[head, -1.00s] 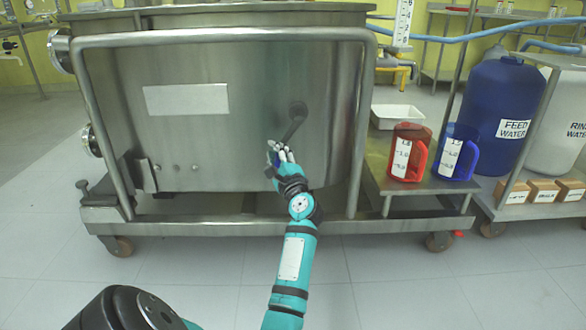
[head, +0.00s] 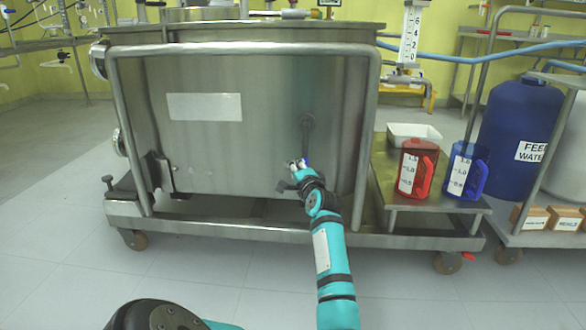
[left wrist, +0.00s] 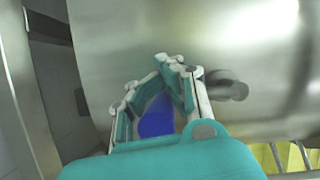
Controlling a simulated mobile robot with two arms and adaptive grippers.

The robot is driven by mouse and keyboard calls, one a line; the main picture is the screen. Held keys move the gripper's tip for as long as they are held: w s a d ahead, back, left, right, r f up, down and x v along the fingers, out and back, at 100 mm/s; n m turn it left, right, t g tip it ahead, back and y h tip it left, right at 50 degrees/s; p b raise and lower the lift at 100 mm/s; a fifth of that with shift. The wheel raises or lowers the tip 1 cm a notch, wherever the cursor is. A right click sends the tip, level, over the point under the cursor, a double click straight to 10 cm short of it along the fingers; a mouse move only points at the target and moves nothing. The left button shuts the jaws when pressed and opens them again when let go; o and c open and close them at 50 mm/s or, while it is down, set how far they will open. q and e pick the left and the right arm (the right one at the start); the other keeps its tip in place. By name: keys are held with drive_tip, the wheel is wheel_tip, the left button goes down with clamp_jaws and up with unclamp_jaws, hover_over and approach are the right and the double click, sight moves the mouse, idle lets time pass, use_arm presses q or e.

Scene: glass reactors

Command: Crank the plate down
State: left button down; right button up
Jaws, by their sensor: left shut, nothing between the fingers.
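A grey rod end (left wrist: 228,89) shows right of the fingers. I cannot identify the plate; my right gripper is out of view.
A numbered scale (head: 411,35) stands at the tank's right. A red jug (head: 413,175), a blue jug (head: 464,178) and a white tray (head: 413,132) rest on the side shelf. The tank frame's tube (head: 362,150) is right of my gripper.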

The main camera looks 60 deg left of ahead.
use_arm(q)
drive_tip(key=shift+w+d+f+t, duration=0.1)
drive_tip(key=shift+w+d+t, duration=0.2)
drive_tip(key=shift+w+d, duration=0.45)
drive_tip(key=c, duration=2)
unclamp_jaws()
drive_tip(key=shift+w+a, duration=0.1)
drive_tip(key=shift+a, duration=0.05)
drive_tip(key=o, duration=0.6)
drive_tip(key=shift+w, duration=0.3)
drive_tip(key=o, duration=0.3)
drive_tip(key=shift+w+d, duration=0.2)
drive_tip(key=shift+d, duration=0.15)
drive_tip(key=shift+o, duration=0.2)
drive_tip(key=shift+s+a, duration=0.15)
drive_tip(key=shift+s, duration=0.15)
drive_tip(key=v, duration=0.7)
drive_tip(key=shift+d, duration=0.3)
